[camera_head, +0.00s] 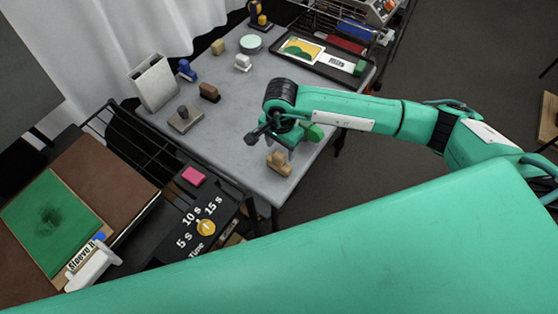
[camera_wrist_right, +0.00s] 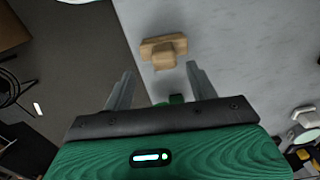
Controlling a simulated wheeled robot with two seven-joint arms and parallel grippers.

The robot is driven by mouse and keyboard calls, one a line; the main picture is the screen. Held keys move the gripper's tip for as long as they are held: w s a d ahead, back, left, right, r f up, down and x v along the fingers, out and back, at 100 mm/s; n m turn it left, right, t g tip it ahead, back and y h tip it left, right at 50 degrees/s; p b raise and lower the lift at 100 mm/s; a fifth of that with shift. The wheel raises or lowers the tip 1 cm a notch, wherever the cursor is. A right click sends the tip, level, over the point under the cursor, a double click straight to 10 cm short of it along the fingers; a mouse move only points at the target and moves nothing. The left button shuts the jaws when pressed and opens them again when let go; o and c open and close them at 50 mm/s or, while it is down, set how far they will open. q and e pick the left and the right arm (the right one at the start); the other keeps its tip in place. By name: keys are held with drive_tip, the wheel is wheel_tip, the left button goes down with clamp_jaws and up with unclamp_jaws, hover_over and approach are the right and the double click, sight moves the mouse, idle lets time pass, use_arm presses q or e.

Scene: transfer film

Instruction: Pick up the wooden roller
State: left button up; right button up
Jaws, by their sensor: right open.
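The wooden roller (camera_head: 279,163), a light-wood piece with a raised block-like part, rests near the front edge of the grey table (camera_head: 222,135). It also shows in the right wrist view (camera_wrist_right: 164,50), ahead of the fingers. My right gripper (camera_head: 277,140) is above the table just behind the roller in the head view. In the right wrist view, the right gripper's (camera_wrist_right: 159,69) two grey fingers are spread apart with nothing between their tips. The roller looks apart from them. My left gripper is not in view.
A green block (camera_head: 313,132) is close beside my right gripper. A brown stamp (camera_head: 209,92), a grey block with a knob (camera_head: 185,118) and a blue stamp (camera_head: 187,70) stand farther left. A dark tray (camera_head: 347,70) lies at the back. A pink block (camera_head: 193,176) sits on the black unit.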

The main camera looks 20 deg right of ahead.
sight(279, 155)
drive_tip(key=f, duration=0.1)
drive_tip(key=f+p, duration=0.1)
drive_tip(key=f, duration=0.1)
drive_tip(key=f+p, duration=0.1)
drive_tip(key=f, duration=0.1)
drive_tip(key=shift+w+a+f, duration=0.1)
drive_tip(key=shift+w+f, duration=0.05)
drive_tip(key=shift+w, duration=0.1)
drive_tip(key=shift+f, duration=0.25)
drive_tip(key=c, duration=1.1)
drive_tip(key=shift+r, duration=0.1)
wheel_tip(279, 155, up, 20)
drive_tip(key=b, duration=0.4)
